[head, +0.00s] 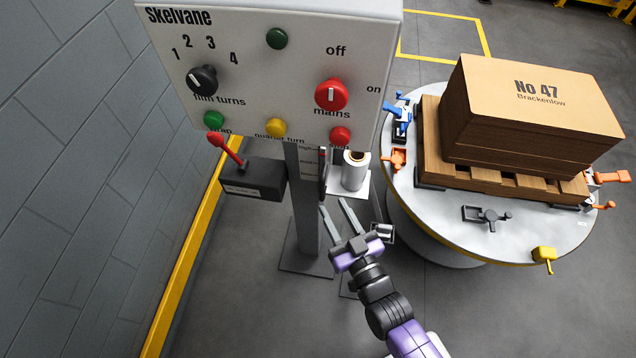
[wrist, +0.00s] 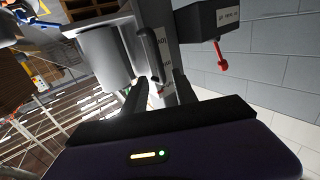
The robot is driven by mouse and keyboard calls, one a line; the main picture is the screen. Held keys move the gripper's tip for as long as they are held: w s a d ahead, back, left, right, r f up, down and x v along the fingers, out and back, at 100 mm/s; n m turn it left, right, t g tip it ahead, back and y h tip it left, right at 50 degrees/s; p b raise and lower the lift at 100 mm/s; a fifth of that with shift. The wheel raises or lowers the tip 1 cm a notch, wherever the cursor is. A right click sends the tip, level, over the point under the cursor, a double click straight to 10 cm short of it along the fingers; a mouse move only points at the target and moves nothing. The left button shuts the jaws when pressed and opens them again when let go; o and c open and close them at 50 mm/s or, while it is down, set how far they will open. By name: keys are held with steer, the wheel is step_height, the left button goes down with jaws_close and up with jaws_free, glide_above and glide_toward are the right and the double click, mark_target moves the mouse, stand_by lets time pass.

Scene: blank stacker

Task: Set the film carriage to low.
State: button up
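The film carriage shows in the head view as a white film roll (head: 355,172) on a pale plate beside the grey post (head: 303,205). The roll also shows in the wrist view (wrist: 104,55). A dark upright handle (head: 323,172) stands between the post and the roll; it also shows in the wrist view (wrist: 152,52). Small level labels (head: 308,168) run down the post, too small to read fully. My gripper (head: 333,204) is open, its two long fingers apart and pointing toward the post, below the handle.
A control panel (head: 270,60) tops the post. A grey box with a red lever (head: 228,150) juts left. A round turntable (head: 450,235) at right bears a pallet (head: 430,150) with a carton (head: 535,95) and several coloured clamps. A wall with a yellow rail stands left.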

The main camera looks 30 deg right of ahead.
mark_target(323, 190)
steer(key=shift+w+d+f+p, duration=0.1)
steer(key=shift+w+p, duration=0.05)
steer(key=shift+w, duration=1.75)
steer(key=shift+w+d+p, duration=0.1)
steer(key=shift+w+p, duration=0.05)
steer(key=shift+w, duration=1.75)
steer(key=shift+c, duration=0.4)
jaws_close()
steer(key=shift+a, duration=0.1)
